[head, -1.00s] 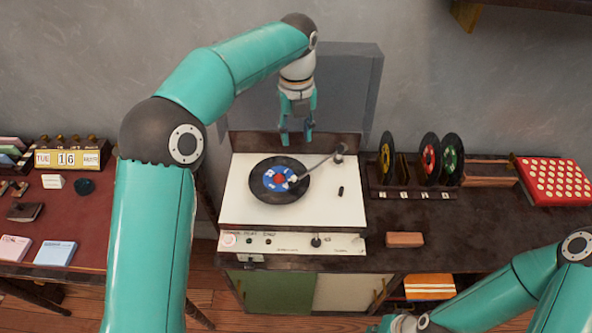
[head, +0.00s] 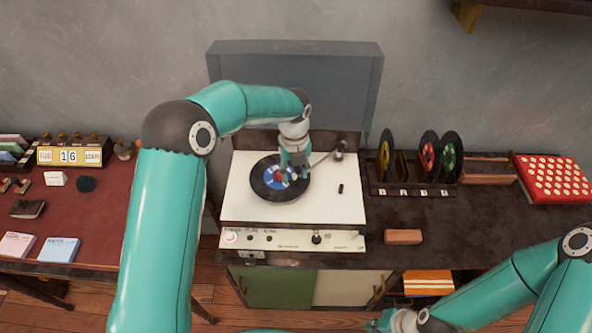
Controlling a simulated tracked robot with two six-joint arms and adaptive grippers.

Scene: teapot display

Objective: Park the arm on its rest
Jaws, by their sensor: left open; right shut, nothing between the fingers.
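A white record player (head: 240,205) stands on the dark cabinet top. A black record (head: 262,200) with a blue and red label lies on its platter. The thin grey tonearm (head: 320,159) runs from its pivot (head: 340,149) at the right rear towards the record. Its head end is hidden by my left gripper (head: 294,178), which is open and low over the label's right side. I cannot tell whether its fingers touch the tonearm. The arm rest cannot be made out. My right gripper (head: 378,325) is shut and empty at the bottom edge, partly cut off.
A grey raised lid (head: 290,62) stands behind the player. Several records (head: 429,158) stand in a rack to the right. A reddish block (head: 404,237) lies on the cabinet's front, and a red dotted box (head: 554,180) at far right. A desk (head: 100,220) is at left.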

